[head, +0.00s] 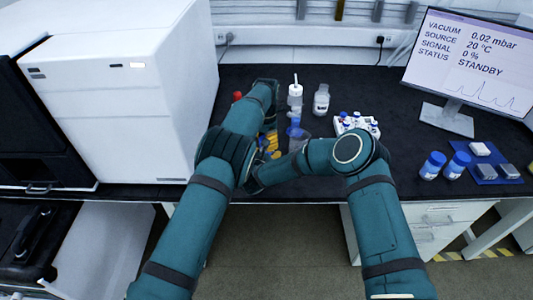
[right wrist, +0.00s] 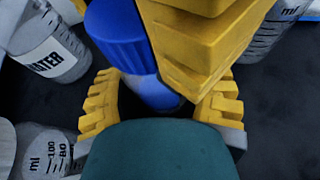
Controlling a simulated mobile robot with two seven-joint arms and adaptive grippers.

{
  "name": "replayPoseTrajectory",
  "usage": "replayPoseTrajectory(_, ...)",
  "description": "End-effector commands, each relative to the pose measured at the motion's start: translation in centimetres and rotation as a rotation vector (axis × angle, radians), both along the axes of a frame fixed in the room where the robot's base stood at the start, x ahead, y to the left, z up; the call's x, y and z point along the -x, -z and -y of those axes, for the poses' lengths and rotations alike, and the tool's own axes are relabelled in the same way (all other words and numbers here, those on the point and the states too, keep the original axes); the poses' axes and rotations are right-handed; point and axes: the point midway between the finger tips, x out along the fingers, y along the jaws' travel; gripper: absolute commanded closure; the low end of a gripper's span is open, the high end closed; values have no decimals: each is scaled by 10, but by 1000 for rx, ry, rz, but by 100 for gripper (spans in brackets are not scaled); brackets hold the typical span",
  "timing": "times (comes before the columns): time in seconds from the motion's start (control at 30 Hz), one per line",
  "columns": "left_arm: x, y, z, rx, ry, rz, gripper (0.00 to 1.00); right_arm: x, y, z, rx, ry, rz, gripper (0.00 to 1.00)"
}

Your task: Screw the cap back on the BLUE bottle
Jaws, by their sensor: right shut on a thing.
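My right gripper (head: 268,150) shows yellow fingers low between my two arms in the head view. In the right wrist view its fingers (right wrist: 160,98) are shut around the blue body of the blue bottle (right wrist: 155,92). A ridged blue cap (right wrist: 115,38) shows above that body, at its upper end; whether it is seated cannot be told. Large yellow fingers of my left gripper (right wrist: 205,40) stand close beside the cap and hide part of it. In the head view my left arm covers most of that gripper, so its opening is hidden.
A clear labelled bottle (head: 321,100) and a white wash bottle (head: 295,92) stand behind. A beaker (head: 299,140) is close to the right gripper. A white vial rack (head: 357,122) and two blue-capped bottles (head: 433,165) are to the right. A white instrument (head: 130,90) bounds the left.

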Motion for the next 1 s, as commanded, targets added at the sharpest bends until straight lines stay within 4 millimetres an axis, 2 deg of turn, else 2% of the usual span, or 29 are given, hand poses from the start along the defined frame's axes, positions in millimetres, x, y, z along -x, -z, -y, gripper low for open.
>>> replayPoseTrajectory(0.2, 0, 0, 0, 0, 0, 1, 93, 0, 1, 0, 0, 0, -1, 100)
replayPoseTrajectory(0.23, 0, 0, 0, 0, 0, 1, 43, 0, 1, 0, 0, 0, -1, 100)
replayPoseTrajectory(0.3, 0, 0, 0, 0, -1, 1, 20, 0, 1, 0, 0, 0, -1, 100)
replayPoseTrajectory(0.67, 0, -2, 0, 0, -1, 1, 20, 0, 1, 0, 0, 0, -1, 100)
replayPoseTrajectory(1.0, -1, -39, 0, 1, -1, 3, 20, 0, 1, 0, 0, 0, -1, 100)
